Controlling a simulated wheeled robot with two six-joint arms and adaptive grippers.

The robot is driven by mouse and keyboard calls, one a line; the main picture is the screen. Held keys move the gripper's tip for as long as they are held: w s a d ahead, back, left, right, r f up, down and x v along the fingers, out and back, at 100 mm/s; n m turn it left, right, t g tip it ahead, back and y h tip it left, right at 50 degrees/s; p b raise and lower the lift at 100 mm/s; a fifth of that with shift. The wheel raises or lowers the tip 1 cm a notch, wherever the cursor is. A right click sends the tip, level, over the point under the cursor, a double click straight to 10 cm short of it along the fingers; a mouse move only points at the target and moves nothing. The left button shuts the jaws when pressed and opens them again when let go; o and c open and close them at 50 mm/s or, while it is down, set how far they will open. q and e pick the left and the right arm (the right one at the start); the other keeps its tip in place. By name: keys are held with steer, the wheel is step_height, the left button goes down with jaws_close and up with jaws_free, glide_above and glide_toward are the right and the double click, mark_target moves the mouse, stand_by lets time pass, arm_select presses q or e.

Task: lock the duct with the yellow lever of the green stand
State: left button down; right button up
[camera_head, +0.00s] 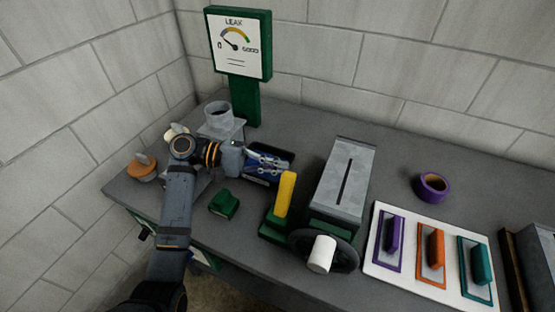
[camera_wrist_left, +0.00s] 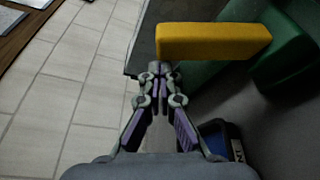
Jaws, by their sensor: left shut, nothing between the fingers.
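The yellow lever (camera_head: 285,193) stands up, slightly tilted, from the low green stand (camera_head: 272,232) in the head view. In the left wrist view the lever (camera_wrist_left: 213,41) lies across the top and meets the green stand (camera_wrist_left: 285,45). The grey duct (camera_head: 343,180), a metal box with a dark slot on top, sits just right of the lever on a green base. My left gripper (camera_head: 284,163) is shut and empty, left of the lever's upper end. In the wrist view its fingertips (camera_wrist_left: 159,70) show close to the lever's left end; I cannot tell if they touch.
A round disc with a white knob (camera_head: 321,254) stands at the duct's front. A small green block (camera_head: 224,204), a blue bin (camera_head: 262,178) and a leak gauge (camera_head: 240,44) are leftward. A white board (camera_head: 412,262) with coloured handles and a purple roll (camera_head: 432,187) are right.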

arm_select(q)
steer(key=shift+w+d+f, duration=0.1)
arm_select(e)
steer(key=shift+w, duration=0.15)
steer(key=shift+w, duration=0.15)
arm_select(q)
steer(key=s+m, duration=0.1)
steer(key=s+a+r+m+h+b, duration=0.1)
steer(key=shift+s+m+b, duration=0.3)
steer(key=shift+s, duration=0.05)
steer(key=s+a+m+h+b, duration=0.2)
steer(key=s+m+b, duration=0.4)
steer(key=b, duration=0.4)
steer(key=shift+s+a+r+m+b, duration=0.3)
steer(key=shift+s+a+m, duration=0.15)
steer(key=shift+m, duration=0.35)
arm_select(e)
step_height(320, 180, down, 12)
steer(key=shift+f, duration=0.1)
